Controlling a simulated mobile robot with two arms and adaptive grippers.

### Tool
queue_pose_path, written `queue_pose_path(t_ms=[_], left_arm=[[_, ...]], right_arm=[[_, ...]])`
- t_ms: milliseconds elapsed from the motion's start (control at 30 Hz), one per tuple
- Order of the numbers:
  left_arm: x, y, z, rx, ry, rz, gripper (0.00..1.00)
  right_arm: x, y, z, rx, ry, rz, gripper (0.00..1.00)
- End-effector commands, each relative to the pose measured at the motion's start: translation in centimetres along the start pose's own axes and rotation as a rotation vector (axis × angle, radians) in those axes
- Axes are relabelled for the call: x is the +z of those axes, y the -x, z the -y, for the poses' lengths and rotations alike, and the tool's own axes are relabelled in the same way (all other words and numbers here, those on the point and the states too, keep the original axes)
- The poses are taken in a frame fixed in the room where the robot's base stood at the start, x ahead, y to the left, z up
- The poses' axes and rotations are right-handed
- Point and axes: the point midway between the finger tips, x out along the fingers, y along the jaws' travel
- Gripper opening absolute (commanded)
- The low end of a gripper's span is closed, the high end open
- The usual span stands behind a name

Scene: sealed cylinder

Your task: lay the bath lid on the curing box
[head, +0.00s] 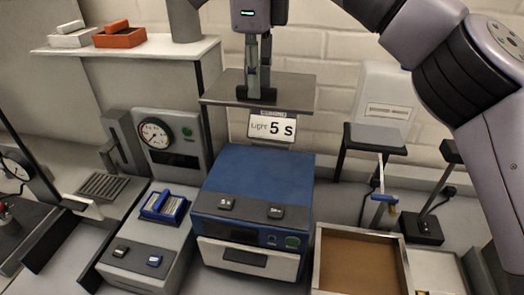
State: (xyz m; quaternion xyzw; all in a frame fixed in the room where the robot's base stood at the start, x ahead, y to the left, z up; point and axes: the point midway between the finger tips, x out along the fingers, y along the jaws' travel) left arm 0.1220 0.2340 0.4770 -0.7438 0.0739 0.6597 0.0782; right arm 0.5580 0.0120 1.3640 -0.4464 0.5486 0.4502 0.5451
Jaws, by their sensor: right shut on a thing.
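My right gripper (256,88) points down at the top centre, shut on the dark handle of a flat grey plate, which I take for the bath lid (293,92). The lid is roughly level and appears held up above and behind the blue box, apart from it. The blue box (262,170), which I take for the curing box, stands on the bench at the centre. Its front has dark buttons, a small display and a pale drawer-like panel. My left gripper is not in view.
A grey unit with a round gauge (155,133) and a blue-topped device (163,206) stand left. A brown-bottomed tray (358,265) and small stands (375,138) are right. A shelf (130,47) holds small trays.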

Motion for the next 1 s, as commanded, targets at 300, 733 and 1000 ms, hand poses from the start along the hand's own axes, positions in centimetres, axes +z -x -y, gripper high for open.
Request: queue_pose_path(t_ms=[300, 733, 1000], left_arm=[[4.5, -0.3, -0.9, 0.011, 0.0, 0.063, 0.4], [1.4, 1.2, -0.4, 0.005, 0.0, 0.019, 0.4], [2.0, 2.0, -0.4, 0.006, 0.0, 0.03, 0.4]], right_arm=[[0.0, -7.0, -0.1, 0.008, 0.005, 0.0, 0.0], [-0.1, -15.5, -0.1, 0.001, 0.002, 0.001, 0.0], [-0.1, -17.9, -0.2, 0.003, 0.001, -0.001, 0.0]])
